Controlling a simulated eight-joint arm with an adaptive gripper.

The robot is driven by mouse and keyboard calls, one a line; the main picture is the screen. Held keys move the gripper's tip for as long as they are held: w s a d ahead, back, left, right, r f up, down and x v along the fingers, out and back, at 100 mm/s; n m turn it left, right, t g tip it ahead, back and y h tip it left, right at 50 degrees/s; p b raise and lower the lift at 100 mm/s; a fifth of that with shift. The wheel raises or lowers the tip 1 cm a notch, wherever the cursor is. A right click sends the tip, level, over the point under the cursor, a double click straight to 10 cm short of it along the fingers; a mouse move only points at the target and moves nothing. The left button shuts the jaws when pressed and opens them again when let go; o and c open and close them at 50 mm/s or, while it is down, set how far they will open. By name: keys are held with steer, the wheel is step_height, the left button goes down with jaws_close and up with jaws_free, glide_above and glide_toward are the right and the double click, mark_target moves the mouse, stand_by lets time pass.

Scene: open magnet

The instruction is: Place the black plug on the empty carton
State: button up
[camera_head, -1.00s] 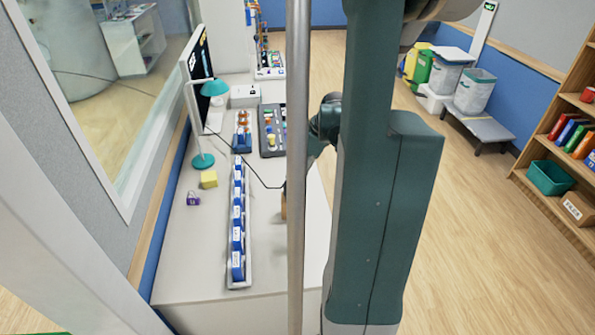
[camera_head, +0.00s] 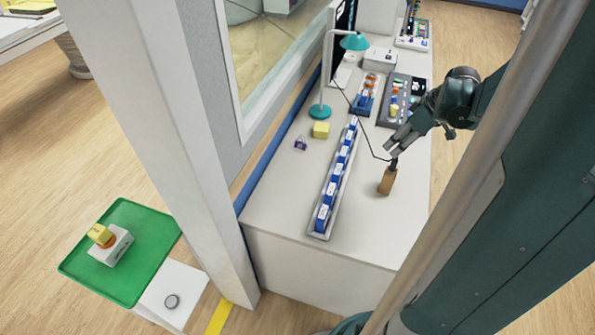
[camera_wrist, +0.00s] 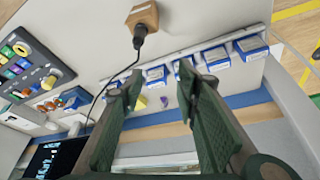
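The black plug (camera_head: 394,162) stands on top of a small brown block (camera_head: 387,182) on the white table, with a thin black cord running from it. In the wrist view the plug (camera_wrist: 140,36) is just beyond my fingertips, against the brown block (camera_wrist: 143,14). My gripper (camera_head: 392,147) is close above the plug in the head view. In the wrist view its two fingers (camera_wrist: 160,82) are apart with nothing held between them. A white box (camera_head: 380,59) stands at the back by the monitor; I cannot tell whether it is the empty carton.
A long rack (camera_head: 334,180) of blue and white boxes lies left of the block. A control panel (camera_head: 402,98) is behind. A green tray (camera_head: 125,275) is at lower left.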

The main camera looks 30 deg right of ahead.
steer(key=a+r+m, duration=0.1)
steer(key=a+r, duration=0.3)
steer(key=a, duration=0.6)
steer(key=s+a+r+m+t+h, duration=0.1)
steer(key=a+r, duration=0.2)
steer(key=a, duration=0.7)
steer(key=a+r+m, duration=0.1)
steer(key=a+r, duration=0.3)
steer(key=a, duration=0.6)
steer(key=s+a+r+t, duration=0.1)
steer(key=s+a+t, duration=0.1)
steer(key=s+a, duration=0.4)
steer(key=shift+a+r+m, duration=0.25)
steer(key=shift+a+m, duration=0.15)
steer(key=shift+a, duration=2)
steer(key=shift+f+b, duration=0.8)
steer(key=shift+f, duration=0.05)
